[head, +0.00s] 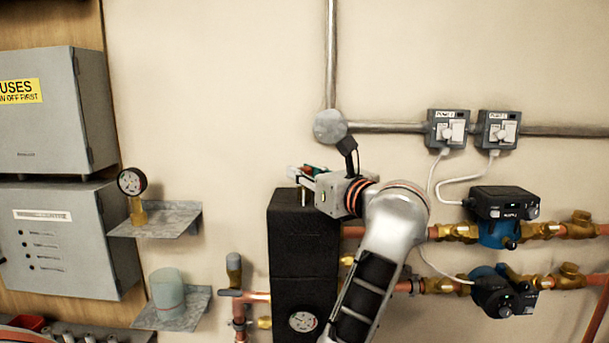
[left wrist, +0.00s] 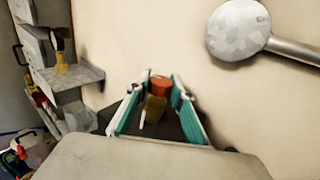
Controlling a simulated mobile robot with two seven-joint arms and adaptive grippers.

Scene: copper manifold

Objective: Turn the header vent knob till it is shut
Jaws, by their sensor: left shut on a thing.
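The header (head: 303,235) is a tall block in black insulation in the middle of the head view. The vent knob (left wrist: 160,84) is a red cap on a brass vent body (left wrist: 154,110), seen in the left wrist view between my fingers. My left gripper (head: 305,176) is at the top of the header, its teal-lined fingers (left wrist: 161,79) on either side of the knob and shut on it. In the head view the gripper mostly hides the knob, and I cannot tell how far it is turned. My right gripper is in neither view.
A conduit box (head: 331,126) is on the wall just above my gripper. Two small shelves at left hold a gauge (head: 132,182) and a pale jar (head: 168,292). Valves with black actuators (head: 504,203) and copper pipes are at right. Grey cabinets (head: 65,240) stand far left.

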